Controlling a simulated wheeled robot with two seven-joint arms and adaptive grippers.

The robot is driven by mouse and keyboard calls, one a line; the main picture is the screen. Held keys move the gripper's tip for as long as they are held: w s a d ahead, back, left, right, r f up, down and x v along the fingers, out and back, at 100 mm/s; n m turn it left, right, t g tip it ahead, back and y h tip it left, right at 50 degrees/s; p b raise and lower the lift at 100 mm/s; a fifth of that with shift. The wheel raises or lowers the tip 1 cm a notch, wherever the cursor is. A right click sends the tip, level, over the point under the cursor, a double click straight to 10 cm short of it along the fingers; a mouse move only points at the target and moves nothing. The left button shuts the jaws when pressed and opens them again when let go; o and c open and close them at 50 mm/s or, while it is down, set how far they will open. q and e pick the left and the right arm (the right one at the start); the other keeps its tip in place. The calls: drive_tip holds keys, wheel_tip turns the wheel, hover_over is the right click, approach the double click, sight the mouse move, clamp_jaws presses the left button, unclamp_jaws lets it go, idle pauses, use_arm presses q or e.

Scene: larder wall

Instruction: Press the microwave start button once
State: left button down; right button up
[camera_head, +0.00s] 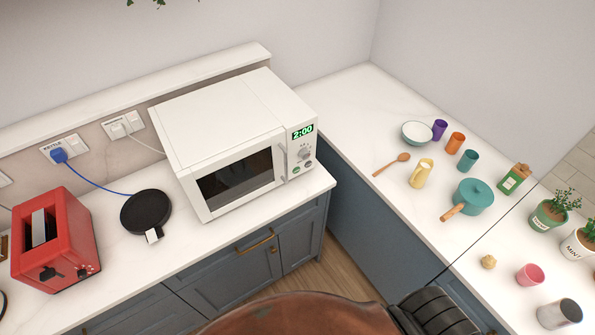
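The white microwave (215,115) stands on the counter left of the corner, its door shut and its dark window (235,180) facing me. A green-lit display (302,131) at the top right of its front reads 2:00. Below it are a round knob (304,153) and small buttons low on the panel, one of them green (296,169); their labels are too small to read.
A red toaster (72,245) and a black round plate-like base (146,211) with a blue cord sit left of the microwave. The right counter holds a bowl (417,133), cups, a yellow jug (421,173), a teal pan (474,196) and potted plants. The counter before the panel is clear.

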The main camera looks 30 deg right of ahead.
clamp_jaws()
idle(0.3)
idle(1.2)
